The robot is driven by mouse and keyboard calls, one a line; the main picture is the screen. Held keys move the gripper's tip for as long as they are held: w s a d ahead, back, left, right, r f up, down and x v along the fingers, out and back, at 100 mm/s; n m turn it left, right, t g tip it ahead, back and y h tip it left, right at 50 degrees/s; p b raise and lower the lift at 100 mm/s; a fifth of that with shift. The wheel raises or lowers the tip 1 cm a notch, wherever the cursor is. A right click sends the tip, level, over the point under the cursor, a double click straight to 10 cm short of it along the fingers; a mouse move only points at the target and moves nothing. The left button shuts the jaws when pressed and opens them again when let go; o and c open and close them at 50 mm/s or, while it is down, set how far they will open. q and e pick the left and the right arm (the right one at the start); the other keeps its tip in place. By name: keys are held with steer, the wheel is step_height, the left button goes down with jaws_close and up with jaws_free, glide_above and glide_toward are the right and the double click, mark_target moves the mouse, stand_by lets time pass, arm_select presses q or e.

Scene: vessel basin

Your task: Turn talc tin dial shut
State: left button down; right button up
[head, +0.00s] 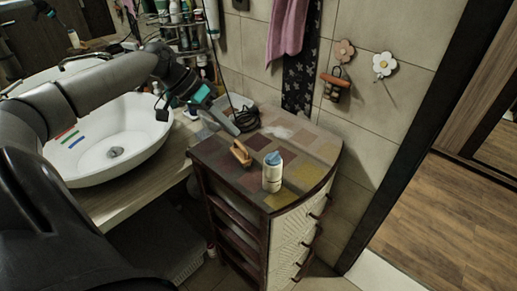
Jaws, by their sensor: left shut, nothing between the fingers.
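The talc tin (272,178), a small white container with a blue top, stands upright on the patchwork-coloured top of a small cabinet (315,151). Its dial is too small to make out, so I cannot tell how it is set. My left gripper (232,127) is shut and empty. It shows above and to the left of the tin in the picture, near the back left of the cabinet top, apart from the tin. My right gripper is out of view.
A wooden brush-like object (240,153) lies just left of the tin. A coiled black cable (246,118) is at the back of the cabinet top. A white basin (112,140) sits on the counter at left. The cabinet top right of the tin is clear.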

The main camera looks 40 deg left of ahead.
mark_target(268, 157)
arm_select(q)
steer(key=d+f, duration=0.1)
steer(key=d, duration=0.1)
steer(key=w+d+f, duration=0.1)
steer(key=d+f, duration=0.1)
steer(key=w+d+f, duration=0.1)
steer(key=d+f, duration=0.1)
steer(key=shift+w+p, duration=0.25)
steer(key=shift+p, duration=0.15)
steer(key=shift+d+f, duration=0.15)
steer(key=shift+d, duration=0.4)
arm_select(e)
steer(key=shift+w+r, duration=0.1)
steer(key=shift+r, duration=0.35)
arm_select(q)
steer(key=shift+d, duration=0.1)
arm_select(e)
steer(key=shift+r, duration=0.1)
